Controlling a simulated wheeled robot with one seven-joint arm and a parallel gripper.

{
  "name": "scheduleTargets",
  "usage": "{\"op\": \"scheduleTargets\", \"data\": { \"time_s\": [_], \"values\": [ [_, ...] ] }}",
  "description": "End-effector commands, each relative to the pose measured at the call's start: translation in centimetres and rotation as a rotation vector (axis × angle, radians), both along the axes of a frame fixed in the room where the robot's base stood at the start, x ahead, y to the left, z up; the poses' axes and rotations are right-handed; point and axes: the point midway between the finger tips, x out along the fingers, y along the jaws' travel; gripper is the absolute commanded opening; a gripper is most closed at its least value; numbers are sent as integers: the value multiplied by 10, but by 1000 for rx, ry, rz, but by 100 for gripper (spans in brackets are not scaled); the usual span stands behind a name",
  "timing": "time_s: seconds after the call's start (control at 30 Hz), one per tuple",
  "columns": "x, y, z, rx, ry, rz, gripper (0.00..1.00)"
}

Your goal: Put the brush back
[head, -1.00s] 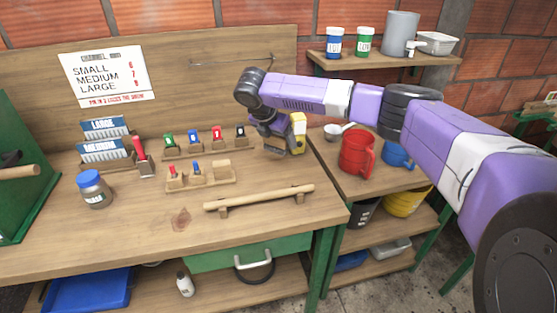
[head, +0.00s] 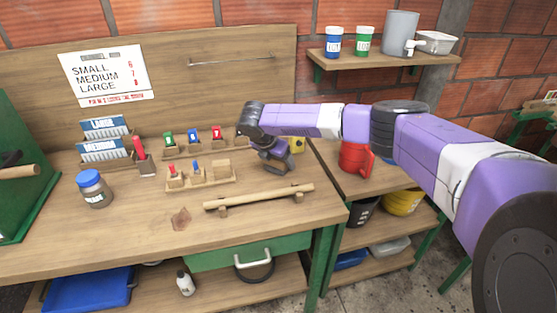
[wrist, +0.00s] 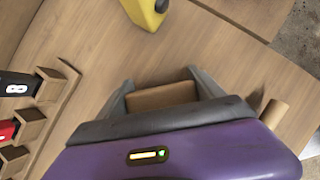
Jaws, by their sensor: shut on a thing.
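In the head view my wrist hides the held piece. A wooden bar on two supports (head: 258,198) lies along the front of the bench; its end shows in the wrist view (wrist: 272,113).
A yellow object (head: 297,145) stands behind my gripper and shows in the wrist view (wrist: 146,10). To the left are a small rack with red and blue pieces (head: 200,182) and a row of coloured tags (head: 192,138). A red jug (head: 353,158) stands to the right.

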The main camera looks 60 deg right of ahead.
Motion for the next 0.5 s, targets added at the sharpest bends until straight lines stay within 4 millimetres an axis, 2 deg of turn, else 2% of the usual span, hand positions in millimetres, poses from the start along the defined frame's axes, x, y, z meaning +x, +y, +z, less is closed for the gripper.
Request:
{"op": "scheduleTargets", "data": {
  "time_s": [0.07,0.1,0.2,0.5],
  "values": [
    [0,0,-2,1,0,0,26],
    [0,0,-3,1,0,0,79],
    [0,0,-3,0,0,0,99],
    [0,0,-2,0,0,0,99]
  ]
}}
